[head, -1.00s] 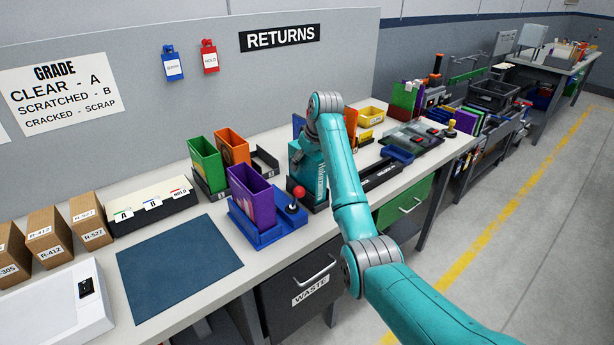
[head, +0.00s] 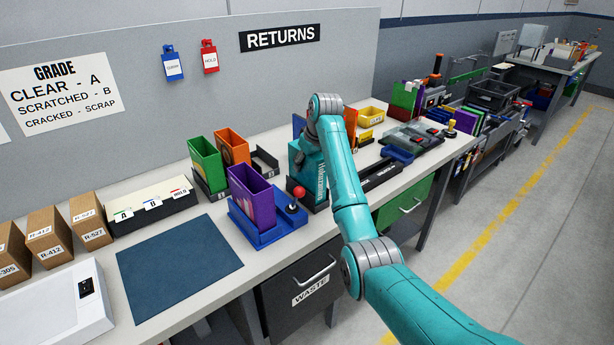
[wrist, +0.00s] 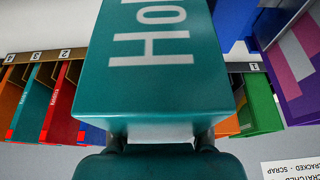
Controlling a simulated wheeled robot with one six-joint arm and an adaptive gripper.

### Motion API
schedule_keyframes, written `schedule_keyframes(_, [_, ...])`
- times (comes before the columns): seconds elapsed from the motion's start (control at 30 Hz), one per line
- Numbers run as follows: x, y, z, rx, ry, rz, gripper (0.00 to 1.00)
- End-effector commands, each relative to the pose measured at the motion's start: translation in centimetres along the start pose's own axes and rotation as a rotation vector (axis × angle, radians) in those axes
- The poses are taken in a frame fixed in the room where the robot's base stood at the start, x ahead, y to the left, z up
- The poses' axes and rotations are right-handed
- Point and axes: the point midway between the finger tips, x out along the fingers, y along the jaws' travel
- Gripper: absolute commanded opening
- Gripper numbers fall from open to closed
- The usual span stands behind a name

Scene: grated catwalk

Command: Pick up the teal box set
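The teal box set (head: 308,168) stands upright on the bench just behind my arm, with white lettering on its side. It fills the middle of the wrist view (wrist: 150,85), very close, with large letters "Ho" showing. My gripper (wrist: 160,142) shows only as two dark finger parts at the lower edge of the box. The fingertips are hidden by the box, so I cannot tell whether they touch or grip it. In the head view the gripper is hidden behind the wrist and box.
A purple box (head: 251,195) in a blue tray (head: 262,235) and a red-knobbed lever (head: 298,193) are close on the left. Green (head: 206,163) and orange (head: 232,148) boxes stand behind. Numbered slots with slim coloured cases (wrist: 60,100) show at left in the wrist view. The blue mat (head: 178,265) is bare.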

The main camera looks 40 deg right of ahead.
Motion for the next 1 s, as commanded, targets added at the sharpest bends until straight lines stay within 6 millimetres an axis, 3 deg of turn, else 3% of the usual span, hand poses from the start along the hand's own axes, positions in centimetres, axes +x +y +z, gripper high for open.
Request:
schedule_keyframes(0.03, [0.0,0.0,0.0,0.000,0.000,0.000,0.16])
schedule_keyframes(0.1, [0.0,0.0,0.0,0.000,0.000,0.000,0.00])
schedule_keyframes(0.57, [-0.8,0.0,-0.4,-0.001,0.003,0.001,0.00])
schedule_keyframes(1.0, [-7.8,0.0,-3.3,0.000,0.003,0.002,0.00])
